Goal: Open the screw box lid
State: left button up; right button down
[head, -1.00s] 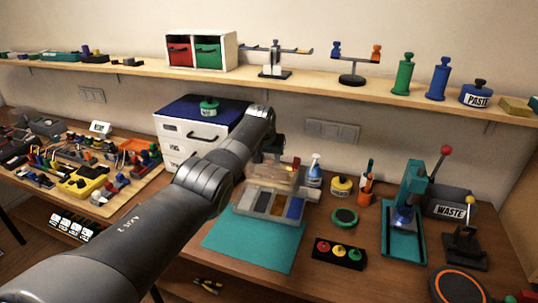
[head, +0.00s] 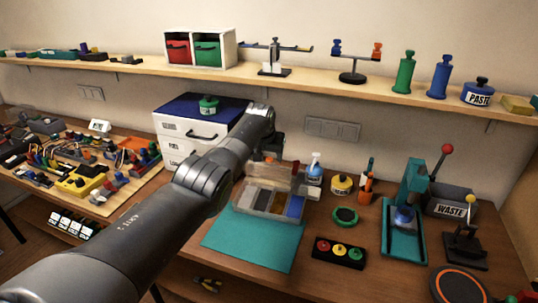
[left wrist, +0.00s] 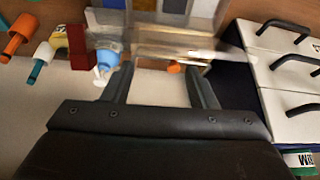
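The screw box (head: 250,208) sits on the teal mat, its compartments holding grey, brown and blue contents. Its clear lid (head: 283,176) stands raised at the back of the box, tilted up; the arm partly hides it. In the left wrist view the see-through lid (left wrist: 180,50) lies just beyond the fingertips, blurred. My left gripper (left wrist: 162,72) has its two fingers apart with nothing clearly held between them; whether they touch the lid I cannot tell. In the head view the gripper is mostly hidden behind its own arm. My right gripper is not in view.
A white drawer unit (head: 178,142) stands left of the box. The teal mat (head: 252,243) is bare in front. A long shelf (head: 300,82) runs above.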

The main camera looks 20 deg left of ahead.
pick_arm(q)
jog(key=shift+o, duration=0.8)
jog(key=shift+r, duration=0.25)
jog(key=shift+v, duration=1.15)
jog(key=b+v, duration=0.3)
jog(key=v, duration=1.1)
jog(key=shift+s+r, duration=0.2)
jog(key=shift+r, duration=0.05)
